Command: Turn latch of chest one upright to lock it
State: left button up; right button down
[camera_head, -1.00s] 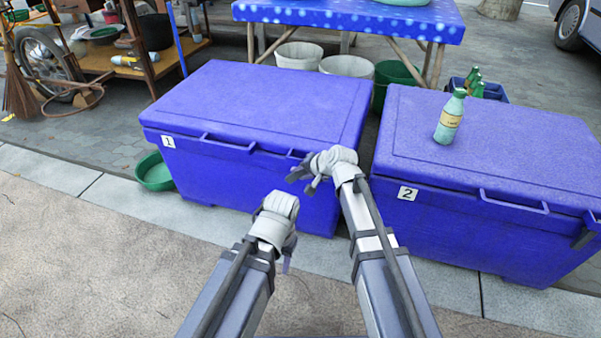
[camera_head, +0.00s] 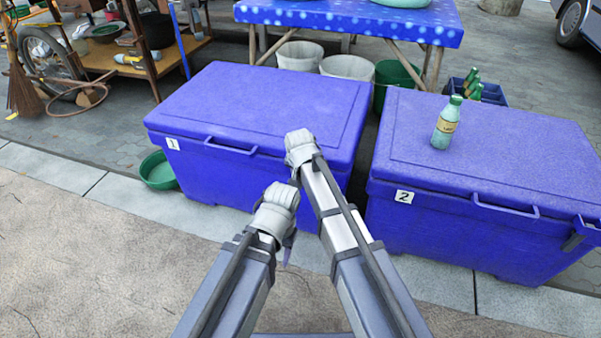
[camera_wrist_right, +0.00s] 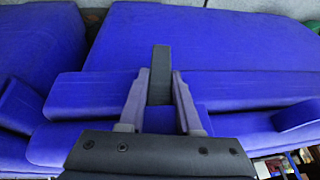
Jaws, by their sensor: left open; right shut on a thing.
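Chest one (camera_head: 215,175) is a blue chest with a shut lid and a white "1" label at its left front. Its latch (camera_wrist_right: 160,72) is a dark grey bar in the right wrist view, standing across the lid's edge line and pointing up in that picture. My right gripper (camera_wrist_right: 158,100) is shut on the latch, one finger on each side. In the head view my right gripper (camera_head: 300,140) is at chest one's front right edge and hides the latch. My left gripper (camera_head: 287,245) is open and empty, low in front of the chest.
Chest two (camera_head: 470,225), also blue, stands to the right with a bottle (camera_head: 446,124) on its lid. A narrow gap parts the chests. A green basin (camera_head: 157,172) sits left of chest one. A blue-clothed table (camera_head: 350,22) and buckets (camera_head: 347,67) stand behind.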

jog(key=shift+a+g+h, duration=0.1)
jog(key=shift+g+h, duration=0.2)
jog(key=shift+h, duration=0.3)
pick_arm(q)
jog(key=shift+r, duration=0.1)
pick_arm(e)
jog(key=c, duration=0.6)
grip_release()
